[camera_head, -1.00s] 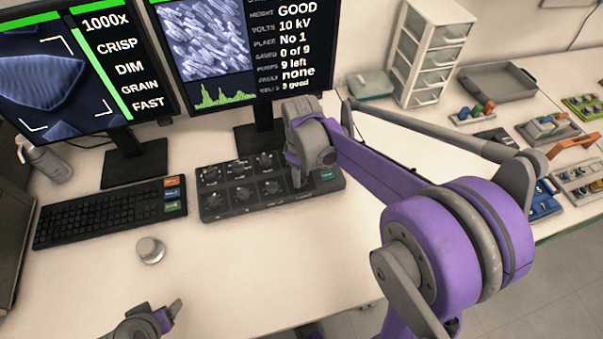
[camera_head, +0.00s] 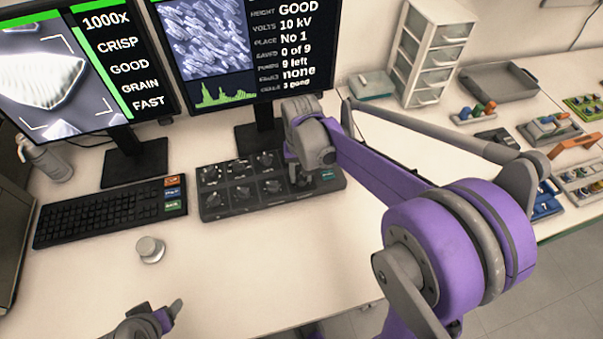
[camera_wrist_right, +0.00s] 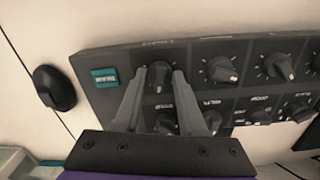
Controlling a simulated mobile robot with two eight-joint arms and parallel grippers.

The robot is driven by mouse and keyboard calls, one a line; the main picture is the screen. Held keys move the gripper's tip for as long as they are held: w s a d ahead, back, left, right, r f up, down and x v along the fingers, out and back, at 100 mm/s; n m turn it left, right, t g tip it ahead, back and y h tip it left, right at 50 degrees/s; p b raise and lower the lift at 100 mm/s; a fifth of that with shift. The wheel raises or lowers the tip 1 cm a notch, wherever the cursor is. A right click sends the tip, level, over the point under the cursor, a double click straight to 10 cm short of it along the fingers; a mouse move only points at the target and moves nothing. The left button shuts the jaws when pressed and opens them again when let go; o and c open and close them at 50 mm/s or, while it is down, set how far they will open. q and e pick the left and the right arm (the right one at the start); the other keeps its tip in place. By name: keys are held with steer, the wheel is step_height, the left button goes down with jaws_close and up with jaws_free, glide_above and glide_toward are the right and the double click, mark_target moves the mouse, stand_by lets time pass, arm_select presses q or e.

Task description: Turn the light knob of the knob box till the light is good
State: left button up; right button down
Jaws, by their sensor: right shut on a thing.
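The knob box (camera_head: 222,210) is a dark panel with two rows of black knobs and a teal button (camera_head: 331,174) at its right end. My right gripper (camera_head: 302,180) is over its right end and hides the knob there. In the right wrist view the fingers (camera_wrist_right: 160,82) are shut on a black knob (camera_wrist_right: 160,70) beside the teal button. That knob's label cannot be read. The left monitor (camera_head: 50,75) reads 1000x, CRISP, GOOD, GRAIN, FAST, with a bright image. My left gripper (camera_head: 165,314) is at the bottom left, away from the box, its opening unclear.
A black keyboard (camera_head: 105,212) lies left of the box, with a round silver knob (camera_head: 150,249) in front of it. The right monitor (camera_head: 250,50) stands behind the box. A drawer tower (camera_head: 432,52) and trays stand at the right. The front table is mostly clear.

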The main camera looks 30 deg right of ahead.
mark_target(301, 177)
steer(key=shift+m, duration=1.1)
steer(key=shift+c, duration=2.4)
jaws_free()
step_height(301, 177, up, 11)
steer(key=p, duration=0.1)
